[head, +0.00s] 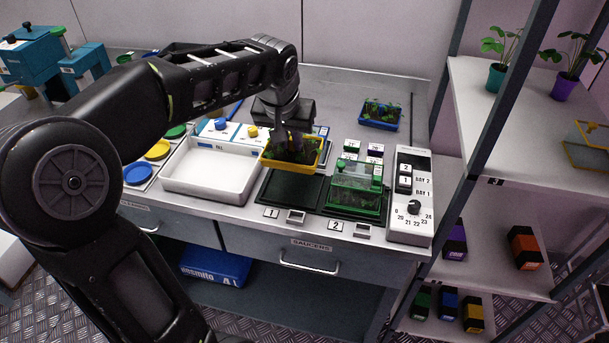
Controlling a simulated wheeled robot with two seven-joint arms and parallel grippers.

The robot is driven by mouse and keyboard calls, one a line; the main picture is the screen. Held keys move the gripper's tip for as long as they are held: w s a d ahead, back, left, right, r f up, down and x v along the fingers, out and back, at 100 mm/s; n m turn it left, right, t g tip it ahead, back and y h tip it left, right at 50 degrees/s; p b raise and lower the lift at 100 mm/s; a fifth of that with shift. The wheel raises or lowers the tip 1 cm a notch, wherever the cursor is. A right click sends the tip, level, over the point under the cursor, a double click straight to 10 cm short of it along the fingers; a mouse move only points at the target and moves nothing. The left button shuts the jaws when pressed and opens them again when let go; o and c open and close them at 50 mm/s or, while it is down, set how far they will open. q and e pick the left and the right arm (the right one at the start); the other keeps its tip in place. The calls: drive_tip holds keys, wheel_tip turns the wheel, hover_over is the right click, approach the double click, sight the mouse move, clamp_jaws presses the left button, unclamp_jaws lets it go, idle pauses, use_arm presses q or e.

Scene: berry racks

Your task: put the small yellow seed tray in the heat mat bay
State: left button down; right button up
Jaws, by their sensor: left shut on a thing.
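The small yellow seed tray (281,164) has green seedlings in it. My left gripper (293,139) reaches down over it and is shut on it. The tray is at the back edge of the empty black heat mat bay marked 1 (293,189). It looks held a little above the surface, but I cannot tell the exact gap. The bay marked 2 beside it holds a green tray with a clear cover (356,183). My left gripper's fingertips are partly hidden by the wrist and seedlings. My right gripper is not in view.
A white basin (208,172) stands left of the mat. A control box with a dial (410,205) stands at the right. A blue seedling tray (379,117) sits at the back. Small labelled blocks (352,147) stand behind the covered tray. Shelves (500,110) rise at the right.

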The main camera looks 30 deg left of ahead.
sight(291, 162)
use_arm(q)
drive_tip(key=shift+s, duration=0.15)
drive_tip(key=shift+f, duration=3.1)
drive_tip(key=shift+f+p, duration=0.35)
drive_tip(key=shift+f, duration=1.5)
drive_tip(key=shift+f, duration=0.25)
drive_tip(key=c, duration=1.4)
unclamp_jaws()
drive_tip(key=shift+r, duration=0.1)
drive_tip(key=shift+r, duration=0.1)
